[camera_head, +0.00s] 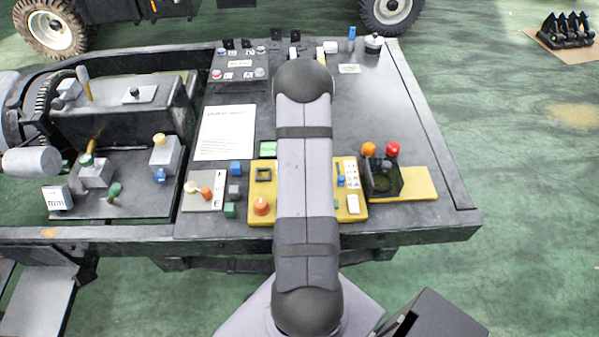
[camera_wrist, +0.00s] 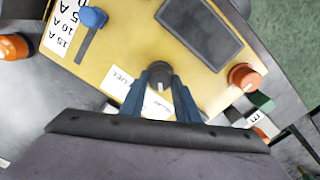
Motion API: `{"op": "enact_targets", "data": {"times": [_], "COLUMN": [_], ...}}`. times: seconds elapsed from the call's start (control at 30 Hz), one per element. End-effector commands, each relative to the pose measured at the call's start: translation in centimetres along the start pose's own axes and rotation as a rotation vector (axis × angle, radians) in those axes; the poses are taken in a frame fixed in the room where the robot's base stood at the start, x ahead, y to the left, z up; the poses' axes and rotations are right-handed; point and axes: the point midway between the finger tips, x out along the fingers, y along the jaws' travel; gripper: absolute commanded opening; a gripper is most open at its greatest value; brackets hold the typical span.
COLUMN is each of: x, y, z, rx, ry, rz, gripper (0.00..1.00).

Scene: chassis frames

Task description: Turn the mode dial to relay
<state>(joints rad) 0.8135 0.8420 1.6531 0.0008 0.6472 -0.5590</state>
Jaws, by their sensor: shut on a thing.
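The mode dial (camera_wrist: 159,70) is a small dark round knob with a pale pointer mark on its lower side in the wrist view. It stands on a yellow panel (camera_wrist: 125,45). White labels (camera_wrist: 120,82) lie beside it; the nearer one is partly covered by my gripper, and the small print is hard to read. My gripper (camera_wrist: 160,84) has its two blue-grey fingers on either side of the dial, shut on it. I cannot tell exactly which label the pointer faces. In the head view my arm hides the dial and the gripper.
Near the dial are a dark rectangular window (camera_wrist: 202,32), an orange knob (camera_wrist: 244,77) and a blue slider (camera_wrist: 93,17) with amp labels. In the head view, orange and red ball levers (camera_head: 380,150) stand right of my arm. A white sheet (camera_head: 227,133) lies left.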

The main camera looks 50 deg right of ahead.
Motion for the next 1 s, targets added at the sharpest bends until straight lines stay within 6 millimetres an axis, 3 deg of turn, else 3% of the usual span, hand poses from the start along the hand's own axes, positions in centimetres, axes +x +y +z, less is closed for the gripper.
{"op": "enact_targets", "data": {"times": [0.37,0.4,0.47,0.5,0.8,1.0], "x": [-0.1,-0.1,-0.1,-0.1,-0.1,-1.5], "y": [0.1,0.1,0.1,0.1,0.0,0.1], "z": [-0.1,-0.1,-0.1,-0.1,-0.1,-0.1], "rx": [-0.012,-0.012,-0.012,-0.011,-0.009,-0.009], "ry": [0.003,0.003,0.003,0.003,0.001,0.004], "rz": [0.003,0.003,0.003,0.003,0.002,0.003], "gripper": [0.06,0.31,0.45,0.47,0.47,0.47]}}
